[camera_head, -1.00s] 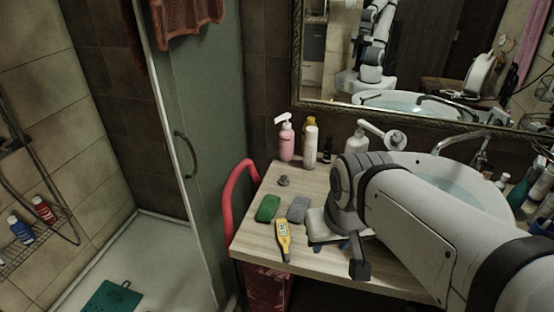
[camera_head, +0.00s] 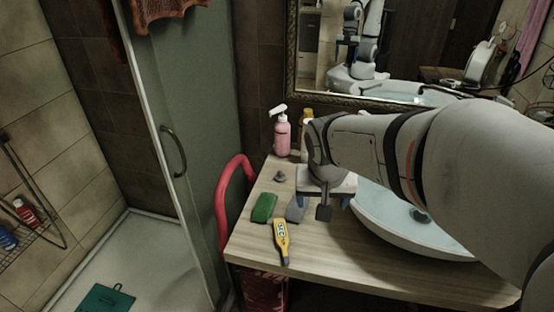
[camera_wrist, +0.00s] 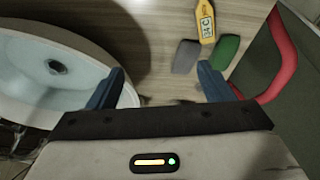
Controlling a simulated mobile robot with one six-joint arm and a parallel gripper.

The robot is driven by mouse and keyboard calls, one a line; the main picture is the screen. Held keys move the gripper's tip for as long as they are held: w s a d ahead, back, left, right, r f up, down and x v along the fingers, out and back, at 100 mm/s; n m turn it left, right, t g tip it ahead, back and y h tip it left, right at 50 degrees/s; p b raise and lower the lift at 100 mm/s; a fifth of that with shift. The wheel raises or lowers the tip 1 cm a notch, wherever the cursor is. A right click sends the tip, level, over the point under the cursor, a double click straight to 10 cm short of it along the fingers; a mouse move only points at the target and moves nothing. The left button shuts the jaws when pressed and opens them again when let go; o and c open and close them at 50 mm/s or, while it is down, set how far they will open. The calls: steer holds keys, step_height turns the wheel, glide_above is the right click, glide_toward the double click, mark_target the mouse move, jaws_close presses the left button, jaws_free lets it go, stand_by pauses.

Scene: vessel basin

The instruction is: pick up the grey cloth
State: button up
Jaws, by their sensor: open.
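In the wrist view the cloth (camera_wrist: 186,56) lies ahead of the fingertips, nearer the right finger. My gripper (camera_head: 323,205) is above the counter, just right of the cloth in the head view. In the wrist view its blue fingers (camera_wrist: 161,78) are spread, with nothing between them. Its height above the counter is hard to tell.
The green sponge-like item (camera_head: 264,208) and the yellow meter (camera_head: 281,241) lie close to the cloth. A small dark knob (camera_head: 280,176) and a pink pump bottle (camera_head: 282,135) are behind. The basin (camera_head: 395,222) is right; a red rail (camera_head: 221,200) borders the counter's left.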

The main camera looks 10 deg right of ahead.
mark_target(296, 209)
steer(key=w+f+m+b, duration=0.1)
steer(key=w+f, duration=0.2)
steer(key=w, duration=0.1)
steer(key=w+a+f+m+b, duration=0.1)
steer(key=w+f, duration=0.3)
steer(key=w, duration=0.1)
steer(key=w+a+f+m+h+b, duration=0.1)
steer(key=w+f, duration=0.3)
steer(key=w, duration=0.1)
steer(key=shift+f+b, duration=0.15)
steer(key=shift+b, duration=0.2)
steer(key=shift+w+f+t, duration=0.3)
steer(key=shift+w+f, duration=0.05)
steer(key=shift+f, duration=0.25)
steer(key=x, duration=0.6)
steer(key=shift+w+a+f, duration=0.1)
steer(key=shift+f, duration=0.35)
steer(key=shift+c, duration=0.2)
steer(key=c, duration=1)
step_height(296, 209, up, 10)
steer(key=shift+r+p, duration=0.1)
steer(key=shift+p, duration=0.3)
steer(key=o, duration=0.4)
steer(key=c, duration=0.3)
